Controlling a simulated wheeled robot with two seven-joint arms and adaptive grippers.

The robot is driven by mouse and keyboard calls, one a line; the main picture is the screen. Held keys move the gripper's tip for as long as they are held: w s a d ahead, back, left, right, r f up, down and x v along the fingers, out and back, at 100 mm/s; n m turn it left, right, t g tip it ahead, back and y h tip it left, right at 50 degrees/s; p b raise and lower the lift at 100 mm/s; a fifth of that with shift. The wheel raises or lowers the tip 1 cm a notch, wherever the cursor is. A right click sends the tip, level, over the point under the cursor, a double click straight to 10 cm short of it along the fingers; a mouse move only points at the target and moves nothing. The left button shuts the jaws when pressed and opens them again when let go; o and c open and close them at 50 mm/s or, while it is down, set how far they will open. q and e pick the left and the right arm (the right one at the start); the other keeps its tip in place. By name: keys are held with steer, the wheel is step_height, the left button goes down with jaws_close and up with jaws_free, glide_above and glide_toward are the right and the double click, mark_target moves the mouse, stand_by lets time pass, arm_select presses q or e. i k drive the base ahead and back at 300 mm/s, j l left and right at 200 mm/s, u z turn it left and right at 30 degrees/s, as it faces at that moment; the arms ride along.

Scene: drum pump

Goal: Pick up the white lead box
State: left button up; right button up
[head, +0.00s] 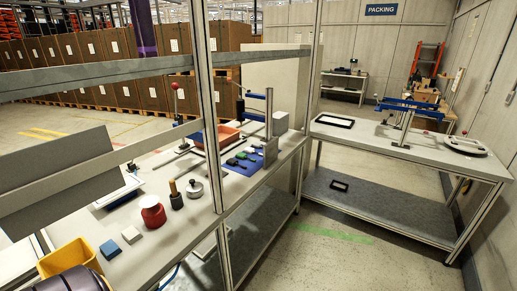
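A small white block (131,234) lies on the near left part of the workbench, beside a blue block (110,249); it may be the white lead box, but it is too small to be sure. A light grey box-like piece (280,122) stands at the bench's far end, behind the blue mat. Neither of my grippers shows in this view.
A yellow bin (68,258), a red container (153,212) and a silver lidded pot (195,189) stand on the bench. A blue mat (239,167) holds several small items. Metal uprights (207,100) and shelf rails cross in front. A second bench (400,144) stands at right; floor between is clear.

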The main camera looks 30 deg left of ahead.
mark_target(249, 150)
steer(key=i, duration=1.55)
steer(key=i+u, duration=0.25)
steer(key=i, duration=0.15)
steer(key=i+l+u, duration=0.2)
steer(key=i, duration=0.2)
steer(key=i+u, duration=0.4)
steer(key=i+l+u, duration=0.2)
steer(key=u, duration=0.2)
steer(key=i+l+u, duration=0.2)
steer(key=u, duration=0.2)
steer(key=i+l+u, duration=0.25)
steer(key=u, duration=0.15)
steer(key=i+l+u, duration=0.15)
steer(key=l+u, duration=0.25)
steer(key=i+l, duration=0.05)
